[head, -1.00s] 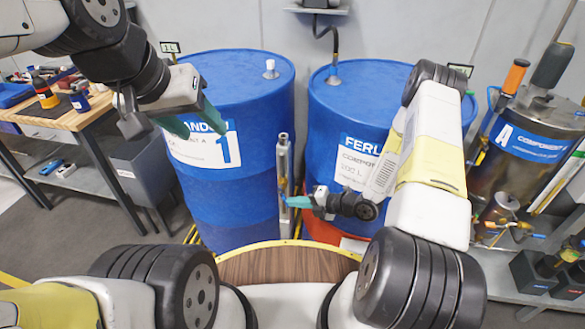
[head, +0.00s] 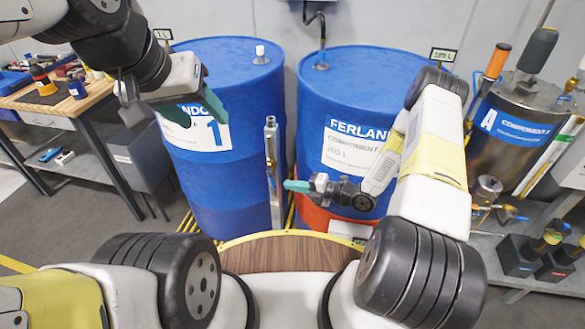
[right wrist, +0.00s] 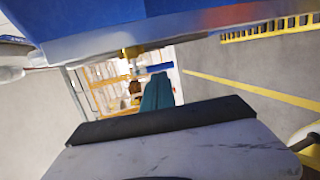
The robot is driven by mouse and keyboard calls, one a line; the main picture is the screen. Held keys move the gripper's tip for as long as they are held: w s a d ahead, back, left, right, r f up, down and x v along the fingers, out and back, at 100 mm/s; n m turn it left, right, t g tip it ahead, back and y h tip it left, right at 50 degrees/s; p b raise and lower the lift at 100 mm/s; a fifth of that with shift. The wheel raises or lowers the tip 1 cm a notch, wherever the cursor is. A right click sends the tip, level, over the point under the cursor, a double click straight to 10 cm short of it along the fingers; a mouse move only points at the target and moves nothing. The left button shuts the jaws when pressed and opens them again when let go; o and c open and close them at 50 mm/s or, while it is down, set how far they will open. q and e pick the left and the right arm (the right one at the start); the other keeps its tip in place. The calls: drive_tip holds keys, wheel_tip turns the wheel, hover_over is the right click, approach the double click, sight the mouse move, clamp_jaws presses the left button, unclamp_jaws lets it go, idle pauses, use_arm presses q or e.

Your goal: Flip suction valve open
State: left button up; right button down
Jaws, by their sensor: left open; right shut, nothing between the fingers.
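A grey upright suction pipe (head: 272,150) stands between the two blue drums in the head view. A small blue valve handle (head: 271,184) shows low on its left side. My right gripper (head: 290,186) is shut and empty, its teal fingertips pointing left just right of the pipe, with a small apparent gap. In the right wrist view its teal fingers (right wrist: 157,92) show below a brass fitting (right wrist: 133,52) and a blue piece (right wrist: 160,67), perhaps the handle. My left gripper (head: 190,98) is open and empty, in front of the left drum's label.
The left drum (head: 205,60) and right drum (head: 375,70) stand close behind the pipe. A steel tank (head: 510,140) is at the right. A wooden workbench (head: 60,105) with tools stands at the left. Yellow rails (head: 290,205) run at floor level between the drums.

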drive_tip(key=v, duration=0.9)
drive_tip(key=shift+d+r, duration=0.2)
drive_tip(key=shift+d, duration=0.1)
drive_tip(key=shift+s, duration=0.2)
